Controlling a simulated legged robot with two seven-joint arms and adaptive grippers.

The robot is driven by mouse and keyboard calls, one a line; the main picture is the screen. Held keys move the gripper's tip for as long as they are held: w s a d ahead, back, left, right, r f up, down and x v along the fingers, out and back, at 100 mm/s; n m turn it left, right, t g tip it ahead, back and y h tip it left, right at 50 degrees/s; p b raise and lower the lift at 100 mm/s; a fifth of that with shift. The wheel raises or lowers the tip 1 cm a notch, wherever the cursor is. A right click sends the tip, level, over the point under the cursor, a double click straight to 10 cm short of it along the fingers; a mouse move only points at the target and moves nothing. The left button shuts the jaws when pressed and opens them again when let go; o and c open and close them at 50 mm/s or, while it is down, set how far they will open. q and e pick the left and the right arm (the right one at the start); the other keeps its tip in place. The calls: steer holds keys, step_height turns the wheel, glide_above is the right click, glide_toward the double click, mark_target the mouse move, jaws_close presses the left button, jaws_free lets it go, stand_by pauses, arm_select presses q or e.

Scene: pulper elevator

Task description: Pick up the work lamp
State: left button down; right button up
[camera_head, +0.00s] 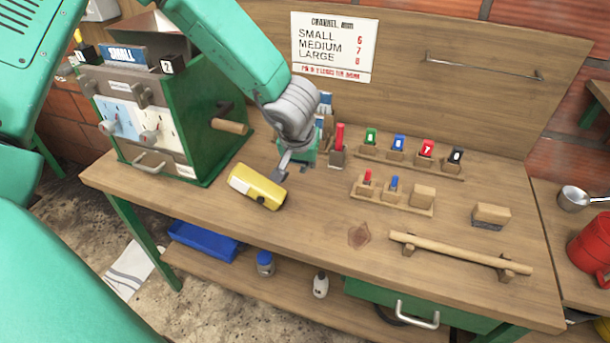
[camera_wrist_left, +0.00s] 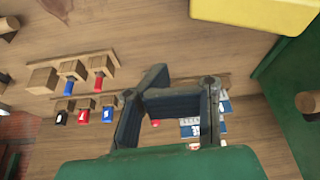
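A yellow, block-shaped body with a pale end panel (camera_head: 258,186), which I take to be the work lamp, lies on the wooden bench left of centre. Part of it shows at the top right edge of the left wrist view (camera_wrist_left: 280,14). My left gripper (camera_head: 281,173) is just behind and right of the lamp, pointing down above the bench, apart from it. In the left wrist view its dark fingers (camera_wrist_left: 180,85) stand apart with nothing held between them. My right gripper is in neither view.
Racks of coloured pegs (camera_head: 410,160) stand at the back right. A wooden rail (camera_head: 460,253) and a small block (camera_head: 491,214) lie at right. The bench front near the lamp is clear.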

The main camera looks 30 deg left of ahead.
arm_select(q)
step_height(320, 180, up, 6)
steer(key=p, duration=0.1)
steer(key=shift+s+d+r, duration=0.2)
steer(key=shift+d+r, duration=0.05)
steer(key=shift+d, duration=0.05)
steer(key=shift+w+a+f, duration=0.1)
steer(key=shift+c, duration=2.3)
jaws_free()
steer(key=shift+a, duration=0.15)
steer(key=shift+d, duration=0.2)
